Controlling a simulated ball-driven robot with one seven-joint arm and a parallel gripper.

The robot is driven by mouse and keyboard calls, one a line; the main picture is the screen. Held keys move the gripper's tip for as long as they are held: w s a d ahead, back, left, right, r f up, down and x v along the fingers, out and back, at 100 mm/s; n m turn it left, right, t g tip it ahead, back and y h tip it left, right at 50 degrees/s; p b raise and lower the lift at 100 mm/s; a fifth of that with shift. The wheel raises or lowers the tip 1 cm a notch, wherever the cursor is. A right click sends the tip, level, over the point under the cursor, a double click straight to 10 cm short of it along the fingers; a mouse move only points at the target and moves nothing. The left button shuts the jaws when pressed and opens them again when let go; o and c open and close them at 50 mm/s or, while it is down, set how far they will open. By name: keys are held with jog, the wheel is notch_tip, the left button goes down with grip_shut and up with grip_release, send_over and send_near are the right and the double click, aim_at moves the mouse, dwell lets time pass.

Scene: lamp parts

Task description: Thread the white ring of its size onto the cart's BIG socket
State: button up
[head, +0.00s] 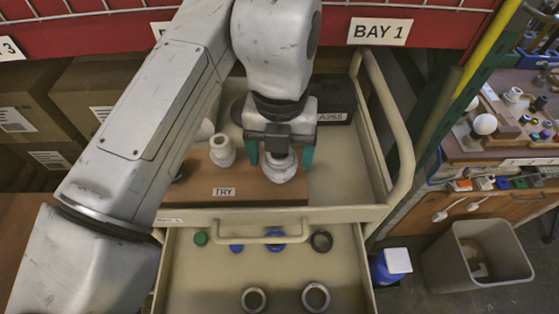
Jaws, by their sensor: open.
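A brown board marked TRY (262,192) lies on the cart's upper tray and bears two white sockets. The left socket (222,150) stands clear. The right white socket (282,170) looks wider and is partly hidden by my gripper. My gripper (280,160) points down over it, open, with one teal finger on each side. I cannot tell whether the fingers touch it, or whether a separate white ring sits on it. Two pale rings with dark insides, a left one (244,300) and a right one (327,298), lie in the open drawer.
The drawer (185,285) also holds a green cap (200,239), a small blue part (236,248), a blue ring (267,237) and a black ring (312,241). A black box (335,105) stands behind right. The cart handle (402,160) rises at right; a bin (460,265) stands beyond.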

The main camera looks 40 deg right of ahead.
jog(key=shift+r+n+p, duration=0.15)
jog(key=shift+n+p, duration=0.25)
jog(key=shift+n, duration=0.4)
jog(key=n+p, duration=0.1)
jog(key=n, duration=0.3)
jog(key=n+p, duration=0.2)
jog(key=n, duration=0.2)
jog(key=shift+a+n, duration=0.1)
jog(key=shift+n, duration=0.3)
jog(key=n+p, duration=0.1)
jog(key=n, duration=0.2)
jog(key=shift+w, duration=0.1)
